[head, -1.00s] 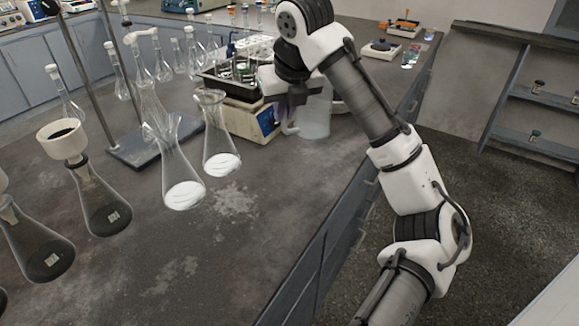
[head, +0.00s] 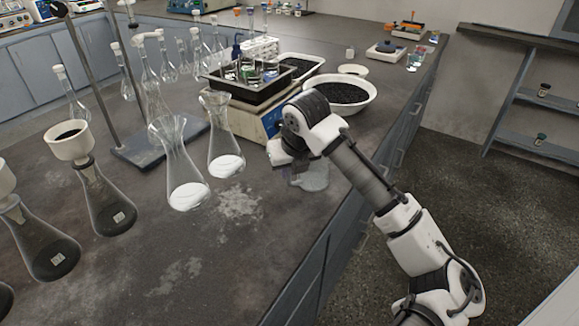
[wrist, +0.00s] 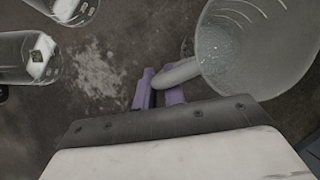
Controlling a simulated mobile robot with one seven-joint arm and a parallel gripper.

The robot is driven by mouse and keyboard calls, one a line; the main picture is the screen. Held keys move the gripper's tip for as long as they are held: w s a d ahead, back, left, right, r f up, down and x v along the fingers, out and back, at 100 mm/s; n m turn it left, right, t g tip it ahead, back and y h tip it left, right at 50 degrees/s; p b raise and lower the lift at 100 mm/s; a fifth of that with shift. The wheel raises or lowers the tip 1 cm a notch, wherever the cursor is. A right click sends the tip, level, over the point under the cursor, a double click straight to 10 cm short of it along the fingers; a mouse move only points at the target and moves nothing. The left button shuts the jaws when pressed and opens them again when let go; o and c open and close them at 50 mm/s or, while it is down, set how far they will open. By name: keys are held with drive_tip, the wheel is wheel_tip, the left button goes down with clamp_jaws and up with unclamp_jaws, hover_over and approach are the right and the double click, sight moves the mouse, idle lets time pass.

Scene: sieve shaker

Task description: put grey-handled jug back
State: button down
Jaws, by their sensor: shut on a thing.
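The jug (head: 314,178) is a translucent beaker-like vessel, partly hidden behind my gripper in the head view, over the bench near its right edge. In the wrist view the jug (wrist: 245,60) fills the upper right, seen from above, with graduation lines on its wall. Its grey handle (wrist: 180,73) points left, between the purple fingers of my gripper (wrist: 160,84), which is shut on it. In the head view my gripper (head: 288,166) is at the jug's left. I cannot tell whether the jug's base touches the bench.
Two clear flasks with white contents (head: 186,195) (head: 227,165) stand left of the jug. Behind are a sieve shaker (head: 240,118) with a black tray and a white bowl of black grains (head: 350,106). Filter flasks (head: 103,205) stand at the left. The bench front is bare.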

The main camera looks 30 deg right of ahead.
drive_tip(key=c, duration=1.5)
unclamp_jaws()
drive_tip(key=b+v, duration=0.1)
drive_tip(key=v, duration=1.1)
drive_tip(key=shift+r, duration=0.1)
